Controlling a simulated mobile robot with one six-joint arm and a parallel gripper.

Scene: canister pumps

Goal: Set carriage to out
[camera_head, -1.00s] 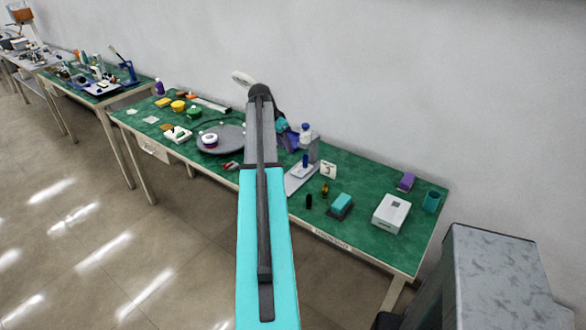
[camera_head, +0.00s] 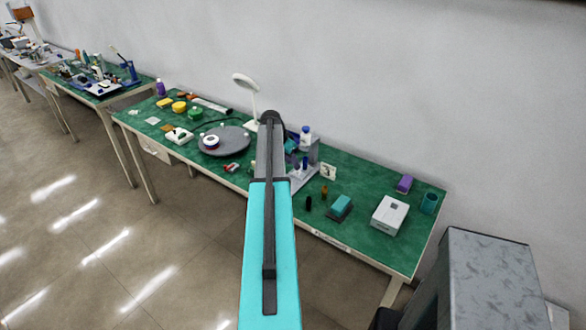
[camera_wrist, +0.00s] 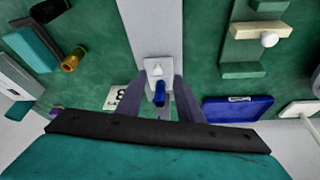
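A grey stand (camera_head: 313,152) is on the green table, partly behind my arm in the head view. In the wrist view its pale grey track (camera_wrist: 150,25) runs down the middle to a white block with a triangle mark (camera_wrist: 158,69), which may be the carriage. A blue peg (camera_wrist: 159,94) stands out from this block and also shows in the head view (camera_head: 305,161). My gripper (camera_wrist: 158,84) is open, with one finger on each side of the block and peg. Gaps show beside the peg; I see no grip. My arm mostly hides the gripper in the head view.
A number card (camera_head: 328,171), an amber bottle (camera_head: 324,191), a dark vial (camera_head: 308,203), a teal block (camera_head: 340,206) and a white box (camera_head: 389,214) stand to the right. A round grey plate (camera_head: 232,141) and a white lamp (camera_head: 246,84) are to the left.

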